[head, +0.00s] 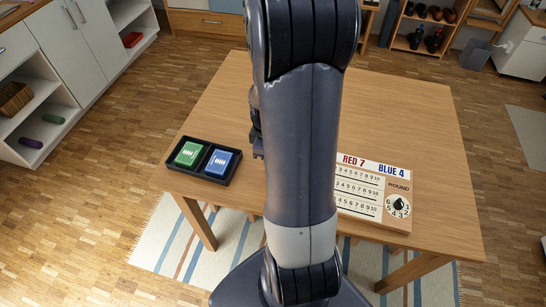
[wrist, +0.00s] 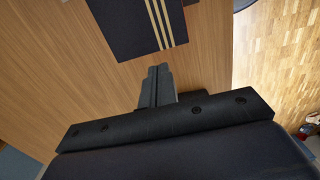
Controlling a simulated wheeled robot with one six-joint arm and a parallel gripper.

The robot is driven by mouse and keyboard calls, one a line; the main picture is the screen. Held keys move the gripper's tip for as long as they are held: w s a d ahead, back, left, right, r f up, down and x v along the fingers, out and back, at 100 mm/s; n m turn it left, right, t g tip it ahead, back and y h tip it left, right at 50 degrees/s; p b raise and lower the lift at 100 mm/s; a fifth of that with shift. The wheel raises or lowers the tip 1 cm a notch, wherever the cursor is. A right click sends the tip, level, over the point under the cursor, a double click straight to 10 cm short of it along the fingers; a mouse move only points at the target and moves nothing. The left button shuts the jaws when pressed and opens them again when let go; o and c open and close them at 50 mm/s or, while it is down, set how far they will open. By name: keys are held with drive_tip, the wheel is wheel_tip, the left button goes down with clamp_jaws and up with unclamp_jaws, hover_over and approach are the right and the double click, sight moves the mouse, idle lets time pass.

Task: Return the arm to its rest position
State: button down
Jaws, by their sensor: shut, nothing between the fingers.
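My arm rises through the middle of the head view and hides part of the table. My gripper (wrist: 158,70) is shut and empty in the wrist view, its two fingers together above the bare wood. In the head view only a dark piece of it (head: 258,146) shows at the left edge of the arm. The wooden table (head: 410,110) lies below. In the wrist view a dark flat thing with gold stripes (wrist: 115,22) lies on the wood beyond the fingertips, apart from them. It is cut off by the frame, and I cannot tell what it is.
A black tray (head: 232,174) with a green pack (head: 188,154) and a blue pack (head: 219,162) sits at the table's near left. A scoreboard (head: 374,195) reading RED 7, BLUE 4 lies right of the arm. White cabinets (head: 75,45) stand left. The table's far right is clear.

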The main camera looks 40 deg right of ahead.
drive_tip(key=shift+r+p, duration=0.8)
drive_tip(key=shift+r, duration=0.65)
drive_tip(key=shift+f, duration=0.1)
wheel_tip(320, 180, down, 10)
drive_tip(key=b, duration=0.8)
